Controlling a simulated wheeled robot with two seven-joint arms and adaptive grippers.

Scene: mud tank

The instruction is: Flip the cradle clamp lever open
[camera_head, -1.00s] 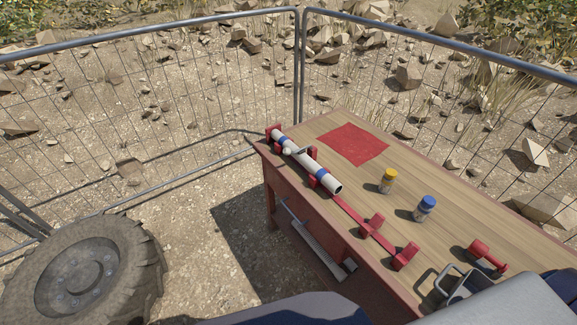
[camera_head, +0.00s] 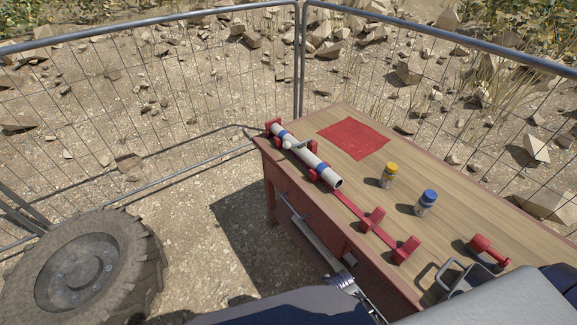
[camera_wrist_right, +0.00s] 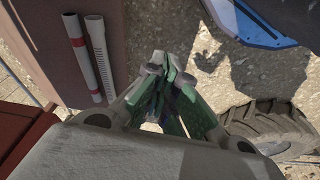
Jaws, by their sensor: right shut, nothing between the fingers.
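A white tube with blue bands (camera_head: 326,174) lies in red cradles along the bench's left edge in the head view. The cradle clamp lever (camera_head: 298,147) appears as a small grey bar across the tube at its far half; its exact position is too small to tell. My right gripper (camera_wrist_right: 158,62) is shut and empty in the right wrist view, over the ground beside the bench and well away from the lever. A grey metal part of my arm (camera_head: 347,284) shows low by the bench front.
The wooden bench (camera_head: 455,222) carries a red mat (camera_head: 353,139), a yellow-capped jar (camera_head: 388,175), a blue-capped jar (camera_head: 426,203), empty red cradles (camera_head: 374,219) and a red part (camera_head: 486,250). A wire fence (camera_head: 150,110) stands behind. A large tyre (camera_head: 83,270) lies at lower left.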

